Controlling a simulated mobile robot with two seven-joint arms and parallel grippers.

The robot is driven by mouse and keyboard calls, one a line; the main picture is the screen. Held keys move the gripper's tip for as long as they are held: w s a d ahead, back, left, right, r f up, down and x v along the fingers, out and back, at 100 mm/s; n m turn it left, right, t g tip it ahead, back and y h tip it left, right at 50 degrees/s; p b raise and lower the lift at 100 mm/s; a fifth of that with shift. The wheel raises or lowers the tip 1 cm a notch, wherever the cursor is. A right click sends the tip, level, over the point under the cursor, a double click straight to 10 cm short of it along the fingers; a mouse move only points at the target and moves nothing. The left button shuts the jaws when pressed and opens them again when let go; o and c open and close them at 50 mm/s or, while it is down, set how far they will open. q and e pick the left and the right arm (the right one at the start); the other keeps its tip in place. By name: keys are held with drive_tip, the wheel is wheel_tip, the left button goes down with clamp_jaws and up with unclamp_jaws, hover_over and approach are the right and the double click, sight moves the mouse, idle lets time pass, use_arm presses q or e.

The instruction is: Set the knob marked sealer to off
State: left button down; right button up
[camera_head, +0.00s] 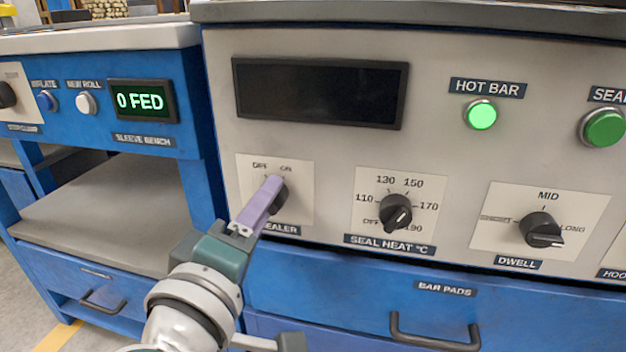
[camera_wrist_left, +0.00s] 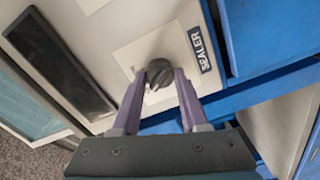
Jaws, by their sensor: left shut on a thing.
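The sealer knob (camera_head: 280,199) is a round black knob on a pale plate, with OFF and ON printed above it and SEALER on a label below. My left gripper (camera_head: 272,190) covers part of it in the head view. In the left wrist view the knob (camera_wrist_left: 160,72) sits between the two purple fingertips of my left gripper (camera_wrist_left: 159,80), which are shut on it. A light pointer mark shows on the knob's edge there, but I cannot tell surely which setting it points to. The display (camera_head: 320,92) above the knob is dark. My right gripper is not in view.
To the right are the seal heat knob (camera_head: 396,212) and the dwell knob (camera_head: 541,230). A lit green hot bar light (camera_head: 481,115) and a green button (camera_head: 603,128) are above. Below is a blue drawer with a handle (camera_head: 434,335). The sleeve bench (camera_head: 100,215) stands left.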

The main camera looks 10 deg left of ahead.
use_arm(q)
drive_tip(key=shift+c, duration=2.1)
unclamp_jaws()
drive_tip(key=s+p, duration=0.2)
drive_tip(key=s, duration=0.8)
drive_tip(key=shift+a, duration=0.2)
